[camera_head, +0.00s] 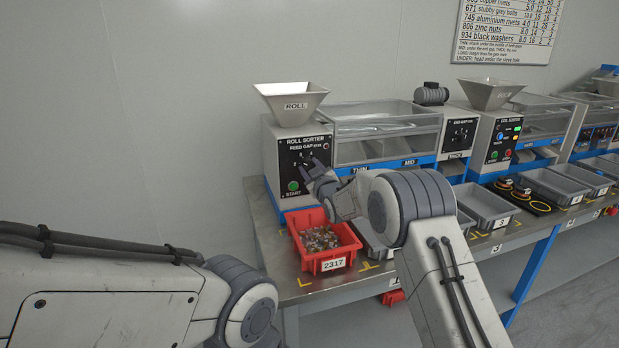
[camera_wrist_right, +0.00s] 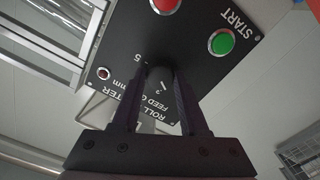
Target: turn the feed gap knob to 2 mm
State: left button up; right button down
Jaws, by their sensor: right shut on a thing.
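The roll sorter's black control panel (camera_head: 303,162) carries the feed gap knob, a green start button (camera_head: 293,186) and printed scale marks. My right gripper (camera_head: 308,168) is at the panel. In the right wrist view the panel appears upside down, and my right gripper (camera_wrist_right: 159,82) is shut on the dark feed gap knob (camera_wrist_right: 159,72) between its two fingers. A 5 and a 2 or similar digit show beside the fingers. The knob's pointer is hidden or too dark to read. My left arm is at the lower left, with its gripper out of view.
In the wrist view the green start button (camera_wrist_right: 221,41) and a red button (camera_wrist_right: 165,5) lie close to the fingers. A red bin (camera_head: 326,262) labelled 2317 with small parts stands below the arm. Grey bins (camera_head: 485,208) line the bench to the right.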

jog(key=n+b, duration=0.3)
jog(key=n, duration=0.1)
jog(key=shift+f+b, duration=0.25)
jog(key=shift+b, duration=0.05)
jog(key=shift+r+n+b, duration=0.15)
jog(key=shift+n+b, duration=0.7)
jog(key=shift+n, duration=0.35)
jog(key=shift+c, duration=2.2)
grip_release()
jog(key=shift+s+r, duration=0.1)
jog(key=shift+s, duration=0.05)
jog(key=v, duration=1)
jog(key=shift+b, duration=0.35)
